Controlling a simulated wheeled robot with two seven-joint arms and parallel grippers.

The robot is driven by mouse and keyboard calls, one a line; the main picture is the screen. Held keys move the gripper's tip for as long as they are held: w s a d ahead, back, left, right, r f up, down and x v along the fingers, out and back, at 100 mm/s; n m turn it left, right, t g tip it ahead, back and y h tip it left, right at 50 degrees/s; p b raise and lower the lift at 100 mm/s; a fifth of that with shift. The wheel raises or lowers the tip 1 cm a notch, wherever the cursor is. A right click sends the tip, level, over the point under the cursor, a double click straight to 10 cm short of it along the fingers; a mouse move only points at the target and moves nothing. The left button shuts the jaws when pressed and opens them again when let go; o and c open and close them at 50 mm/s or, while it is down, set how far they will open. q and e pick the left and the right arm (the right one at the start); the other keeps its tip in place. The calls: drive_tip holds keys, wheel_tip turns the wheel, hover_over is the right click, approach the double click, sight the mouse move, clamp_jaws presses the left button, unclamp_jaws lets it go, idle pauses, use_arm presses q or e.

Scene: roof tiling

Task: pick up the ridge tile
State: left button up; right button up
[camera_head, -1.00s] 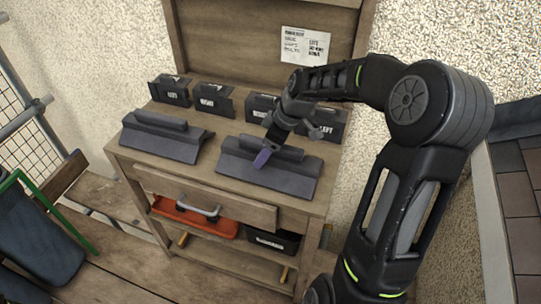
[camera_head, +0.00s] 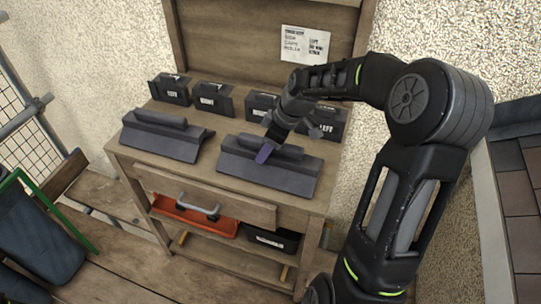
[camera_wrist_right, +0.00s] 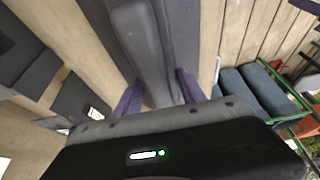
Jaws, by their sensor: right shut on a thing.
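Two dark grey ridge tiles with raised top ribs lie on the wooden bench. One ridge tile (camera_head: 165,137) is at the left and the other ridge tile (camera_head: 285,175) is at the right. My right gripper (camera_head: 265,154) is at the right-hand tile, with its purple fingers shut on the raised rib. In the right wrist view the fingers of my gripper (camera_wrist_right: 158,92) stand on both sides of the rib of the ridge tile (camera_wrist_right: 140,40). The tile still appears to rest on the bench top. My left gripper is not in view.
Several dark labelled boxes (camera_head: 213,99) stand in a row behind the tiles. A paper notice (camera_head: 305,44) is on the back board. Below the bench (camera_head: 210,178) are an orange toolbox (camera_head: 195,217) and a black bin (camera_head: 271,240). A green-framed rack (camera_head: 50,210) stands at the left.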

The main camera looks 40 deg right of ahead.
clamp_jaws()
idle(0.3)
drive_tip(key=shift+w+r, duration=0.1)
drive_tip(key=shift+r, duration=0.25)
wheel_tip(320, 180, up, 10)
drive_tip(key=shift+f, duration=0.25)
idle(0.3)
idle(0.5)
